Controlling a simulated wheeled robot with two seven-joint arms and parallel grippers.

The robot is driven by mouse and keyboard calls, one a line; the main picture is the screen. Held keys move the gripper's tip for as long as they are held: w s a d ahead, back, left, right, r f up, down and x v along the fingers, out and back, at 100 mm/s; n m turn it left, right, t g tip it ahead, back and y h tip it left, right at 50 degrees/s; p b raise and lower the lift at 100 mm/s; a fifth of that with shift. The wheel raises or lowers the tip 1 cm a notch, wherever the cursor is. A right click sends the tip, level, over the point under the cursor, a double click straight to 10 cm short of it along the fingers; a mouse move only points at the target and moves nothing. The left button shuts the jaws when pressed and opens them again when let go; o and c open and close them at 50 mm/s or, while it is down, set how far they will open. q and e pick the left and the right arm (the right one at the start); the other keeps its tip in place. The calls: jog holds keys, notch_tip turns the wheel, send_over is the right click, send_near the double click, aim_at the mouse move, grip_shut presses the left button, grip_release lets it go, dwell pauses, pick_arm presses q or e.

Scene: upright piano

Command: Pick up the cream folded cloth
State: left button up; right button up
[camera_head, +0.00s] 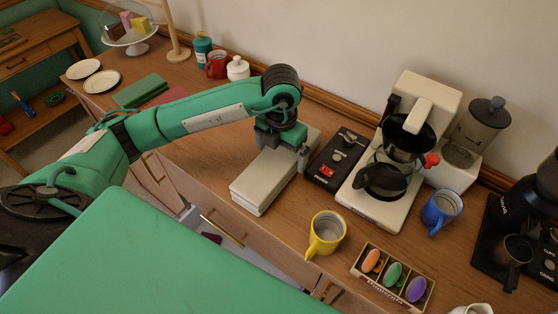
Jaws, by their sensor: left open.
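A long cream block with a seam along its side, which looks like the cream folded cloth (262,183), lies on the wooden counter left of the coffee machine. My left gripper (283,151) is open and points down over the far part of the cream cloth. One finger shows near the cloth's right edge, the other near its left side. I cannot tell whether the fingers touch it. The gripper and wrist hide part of its far end. My right gripper is not in view.
A black control box (337,158) stands close right of the cloth, beside the cream coffee machine (378,208). A yellow mug (325,235) is in front. A green folded cloth (140,91) and white plates (102,81) lie to the left.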

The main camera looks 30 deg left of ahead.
aim_at(279, 156)
pick_arm(q)
jog(key=f, duration=0.3)
jog(key=shift+s+a+f+p, duration=0.1)
jog(key=shift+s+a+p, duration=0.1)
jog(key=shift+p, duration=0.2)
jog(key=shift+f, duration=0.3)
jog(key=shift+c, duration=0.9)
jog(key=c, duration=1.1)
jog(key=shift+r, duration=0.1)
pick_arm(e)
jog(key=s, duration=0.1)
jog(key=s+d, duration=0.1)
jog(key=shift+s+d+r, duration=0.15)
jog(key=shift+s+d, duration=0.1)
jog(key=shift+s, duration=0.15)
pick_arm(q)
jog(key=shift+w+r, duration=0.1)
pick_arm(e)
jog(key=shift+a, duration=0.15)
